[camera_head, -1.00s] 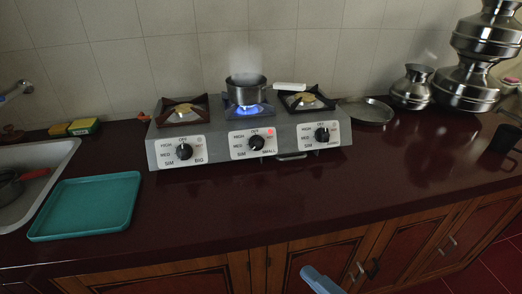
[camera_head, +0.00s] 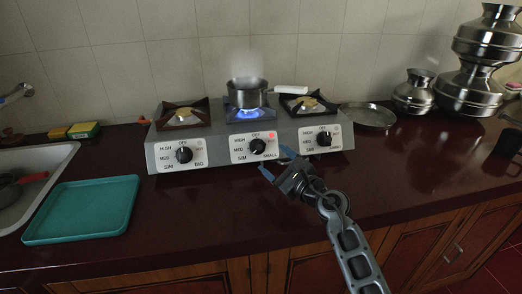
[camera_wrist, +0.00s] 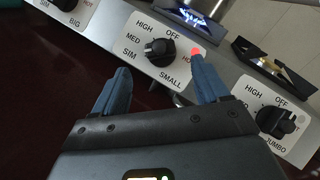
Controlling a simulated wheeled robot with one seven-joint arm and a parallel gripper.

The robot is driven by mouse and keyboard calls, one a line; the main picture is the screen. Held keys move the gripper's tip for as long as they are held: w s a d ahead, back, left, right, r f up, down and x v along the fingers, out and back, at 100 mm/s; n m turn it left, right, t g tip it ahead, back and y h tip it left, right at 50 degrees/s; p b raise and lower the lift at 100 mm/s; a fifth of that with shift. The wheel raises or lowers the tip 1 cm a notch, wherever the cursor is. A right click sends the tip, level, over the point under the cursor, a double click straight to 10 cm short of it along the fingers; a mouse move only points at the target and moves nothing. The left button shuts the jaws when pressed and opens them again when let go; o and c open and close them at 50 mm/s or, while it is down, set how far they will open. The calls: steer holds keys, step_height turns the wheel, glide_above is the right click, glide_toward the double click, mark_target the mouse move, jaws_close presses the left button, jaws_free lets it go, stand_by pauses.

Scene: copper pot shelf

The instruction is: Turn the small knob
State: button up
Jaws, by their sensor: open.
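The small knob (camera_head: 257,146) is the black middle dial on the grey stove front, on a white panel marked SMALL. It also shows in the wrist view (camera_wrist: 158,51). A red light glows at that panel's upper right, and a blue flame burns under the pot on the middle burner. My gripper (camera_head: 274,161) is open and empty in front of the stove, just below and right of the small knob. In the wrist view its blue fingers (camera_wrist: 160,84) are spread, with the knob beyond them. The fingers appear apart from the knob.
The BIG knob (camera_head: 184,154) is at left and the JUMBO knob (camera_head: 324,139) at right. A steaming pot (camera_head: 247,92) with a white handle sits on the middle burner. A teal tray (camera_head: 82,210) lies at left. The counter before the stove is clear.

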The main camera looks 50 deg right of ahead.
mark_target(261, 146)
steer(key=w, duration=0.2)
steer(key=w+d, duration=0.1)
steer(key=w, duration=0.4)
steer(key=shift+w+d+p, duration=0.15)
steer(key=shift+d+p, duration=0.1)
steer(key=shift+p, duration=0.15)
steer(key=c, duration=1)
